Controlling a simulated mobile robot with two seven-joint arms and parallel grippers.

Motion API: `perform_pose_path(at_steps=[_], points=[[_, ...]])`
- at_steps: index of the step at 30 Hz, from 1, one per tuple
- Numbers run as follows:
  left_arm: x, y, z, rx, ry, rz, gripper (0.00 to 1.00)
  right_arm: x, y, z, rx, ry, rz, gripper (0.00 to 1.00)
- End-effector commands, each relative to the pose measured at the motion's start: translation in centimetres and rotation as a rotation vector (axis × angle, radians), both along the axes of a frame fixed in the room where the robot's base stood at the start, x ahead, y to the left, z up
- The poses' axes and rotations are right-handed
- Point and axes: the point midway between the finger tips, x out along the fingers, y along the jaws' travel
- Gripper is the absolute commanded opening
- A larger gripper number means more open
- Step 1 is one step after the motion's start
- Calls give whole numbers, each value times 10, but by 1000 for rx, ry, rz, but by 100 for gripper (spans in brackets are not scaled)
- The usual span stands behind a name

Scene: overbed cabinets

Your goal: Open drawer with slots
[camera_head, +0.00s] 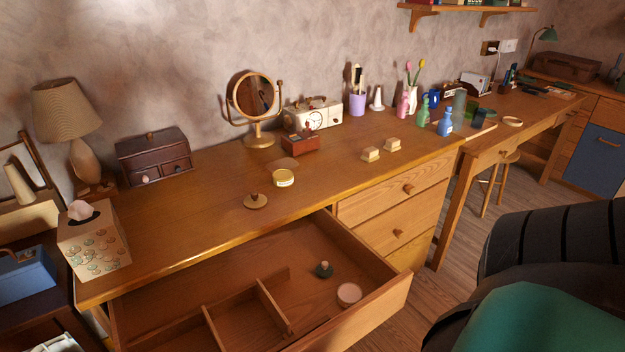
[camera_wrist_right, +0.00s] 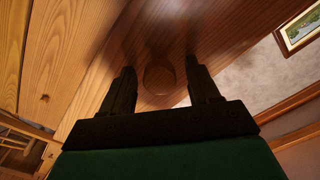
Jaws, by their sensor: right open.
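In the head view the wide desk drawer (camera_head: 300,245) is pulled well out. Wooden dividers (camera_head: 272,308) split its left front part into slots. A dark green knobbed item (camera_head: 323,270) and a round pinkish item (camera_head: 349,293) lie in its open right part. The drawer's front left part is cut off by the picture edge. In the right wrist view my right gripper (camera_wrist_right: 159,66) is open, with its fingers on either side of a round wooden knob (camera_wrist_right: 158,80) on a reddish wood face. I cannot tell whether they touch it. My left gripper is not in view.
Several shut drawers (camera_head: 385,212) are right of the open one. On the desktop are a round mirror (camera_head: 254,97), a radio (camera_head: 313,115), a small chest (camera_head: 153,158), a tissue box (camera_head: 94,240), a yellow tin (camera_head: 284,178) and a lid (camera_head: 256,201). The desktop's front middle is mostly clear.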

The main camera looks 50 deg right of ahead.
Motion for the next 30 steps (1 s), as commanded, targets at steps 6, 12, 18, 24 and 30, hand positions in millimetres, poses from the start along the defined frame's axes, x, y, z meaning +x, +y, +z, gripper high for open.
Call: perform_pose_path(at_steps=[6, 12, 18, 24, 30], points=[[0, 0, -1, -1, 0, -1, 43, -23, 5, -1, 0, 4, 0, 61], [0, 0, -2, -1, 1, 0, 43, -56, 13, -1, 1, 3, 0, 61], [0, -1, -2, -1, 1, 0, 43, -72, 17, 0, 0, 2, 1, 61], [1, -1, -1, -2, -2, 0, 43, -73, 18, 0, 0, 0, 0, 61], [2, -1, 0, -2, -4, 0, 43, -73, 18, 0, 0, 0, 0, 61]])
